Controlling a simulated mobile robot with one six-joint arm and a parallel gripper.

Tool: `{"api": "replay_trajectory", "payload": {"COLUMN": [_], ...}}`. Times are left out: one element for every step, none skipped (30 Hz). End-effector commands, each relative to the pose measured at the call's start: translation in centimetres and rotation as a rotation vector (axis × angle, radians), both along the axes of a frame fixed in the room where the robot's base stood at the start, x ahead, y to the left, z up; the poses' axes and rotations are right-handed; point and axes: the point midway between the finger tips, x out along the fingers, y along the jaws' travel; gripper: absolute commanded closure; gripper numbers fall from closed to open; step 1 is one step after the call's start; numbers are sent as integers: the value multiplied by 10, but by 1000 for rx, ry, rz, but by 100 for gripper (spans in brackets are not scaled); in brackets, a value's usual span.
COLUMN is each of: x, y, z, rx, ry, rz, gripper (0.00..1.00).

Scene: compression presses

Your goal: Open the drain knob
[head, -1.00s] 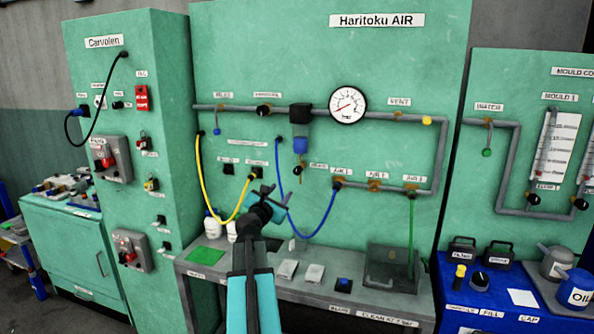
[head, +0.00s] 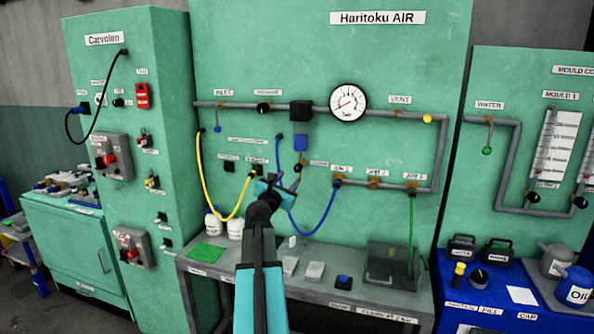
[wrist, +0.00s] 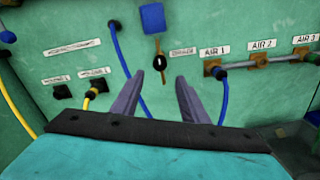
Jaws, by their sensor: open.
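The drain knob is a small black knob (wrist: 159,63) on a brass fitting, below a blue filter bowl (wrist: 152,18) and left of a label that is hard to read. In the head view the knob (head: 297,168) shows small, just past my gripper. My gripper (wrist: 160,76) is open and empty, its two grey fingers pointing at the panel. In the wrist view the knob appears between the fingertips, slightly above them. I cannot tell how far the fingertips are from it. In the head view my gripper (head: 276,182) is in front of the panel, lower left of the knob.
A blue hose (wrist: 124,70) hangs close left of the knob and loops behind the fingers. A yellow hose (head: 203,185) hangs further left. The AIR 1 valve (wrist: 214,66) is close on the right. A grey bench (head: 310,285) with small items lies below.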

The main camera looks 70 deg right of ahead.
Motion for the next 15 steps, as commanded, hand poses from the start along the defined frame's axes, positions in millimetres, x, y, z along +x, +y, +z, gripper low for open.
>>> {"api": "replay_trajectory", "payload": {"x": [1,1,1,1,1,1,1,2,2,2,2,2,3,3,3], "y": [-7,-10,-14,-17,-20,-24,-27,-29,-33,-36,-39,-43,-45,-48,-52], "z": [1,1,1,1,1,1,1,1,1,1,1,1,1,1,1], "rx": [1,1,2,2,2,0,0,0,0,0,0,0,0,0,0], "ry": [0,0,0,0,0,0,0,0,0,0,0,0,0,0,0], "rz": [-1,-1,-2,-2,-2,-1,-1,-1,-1,-1,-1,-1,-1,-1,-1], "gripper": [60,60,60,60,60,60,60,60,60,60,60,60,60,60,60]}}
